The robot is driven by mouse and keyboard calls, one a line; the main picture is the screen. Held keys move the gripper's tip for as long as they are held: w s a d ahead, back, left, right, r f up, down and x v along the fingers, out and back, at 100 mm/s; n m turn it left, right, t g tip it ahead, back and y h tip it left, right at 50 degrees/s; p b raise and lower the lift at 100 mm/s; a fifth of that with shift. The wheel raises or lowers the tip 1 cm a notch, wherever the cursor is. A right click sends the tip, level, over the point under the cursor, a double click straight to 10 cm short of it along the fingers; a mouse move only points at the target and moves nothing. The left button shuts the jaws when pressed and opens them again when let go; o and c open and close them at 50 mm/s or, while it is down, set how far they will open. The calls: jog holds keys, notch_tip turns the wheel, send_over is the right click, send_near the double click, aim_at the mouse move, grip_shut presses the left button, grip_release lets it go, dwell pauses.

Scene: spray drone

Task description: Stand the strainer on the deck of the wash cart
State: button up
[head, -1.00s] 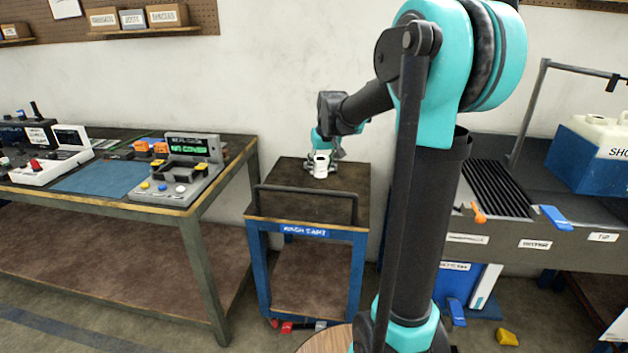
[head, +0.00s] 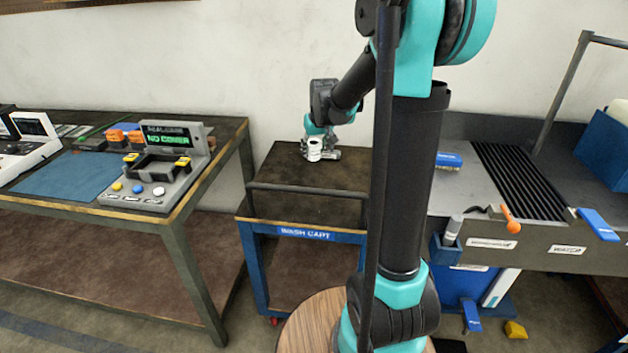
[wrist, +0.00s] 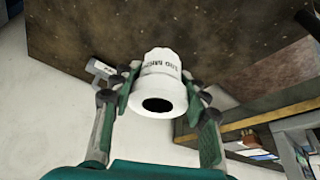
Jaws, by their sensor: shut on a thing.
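The strainer (head: 314,150) is a small white cylinder with dark lettering. In the wrist view it (wrist: 160,72) has a wide flange and a dark round opening facing the camera. My gripper (head: 321,152) is shut on it, with one finger on each side in the wrist view. The wash cart (head: 303,234) is a blue frame with a labelled front and a dark brown deck (head: 290,178). The strainer is at the back part of the deck and looks upright in the head view. I cannot tell whether its base touches the deck.
A dark rail (head: 300,189) runs along the cart's front edge. A workbench (head: 205,180) with a grey control box (head: 160,172) reading "NO COVER" stands left. A grey sink bench (head: 480,190) stands right.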

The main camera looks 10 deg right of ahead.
aim_at(313, 187)
notch_tip(313, 187, down, 13)
jog(key=shift+f, duration=0.1)
dwell(0.4)
jog(key=o, duration=1.1)
jog(key=v, duration=1.2)
